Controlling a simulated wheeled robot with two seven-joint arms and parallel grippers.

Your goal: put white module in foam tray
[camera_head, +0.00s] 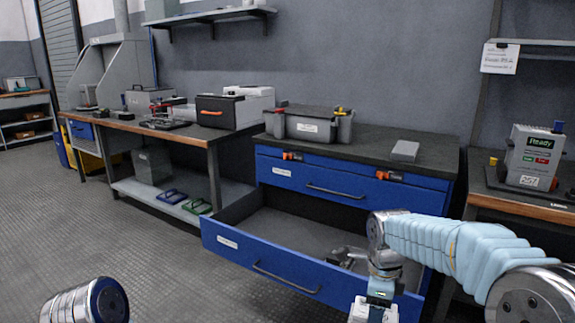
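A small light grey-white block (405,151) lies on the dark top of the blue cabinet, toward its right; I cannot tell whether it is the white module. I cannot make out a foam tray for certain. My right arm reaches in from the right, and its wrist hangs at the front of the open blue drawer (262,268). Grey metal shapes (347,257) show beside the wrist, inside the drawer; whether they are my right gripper's fingers is unclear. My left gripper is out of view; only a rounded link of my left arm shows at bottom left.
A grey tote (310,125) with tools stands on the cabinet top (375,148). The upper drawer (335,188) looks shut. The pulled-out lower drawer juts into the floor space. A test unit (533,156) reading "Ready" stands on the right bench. Floor at left is clear.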

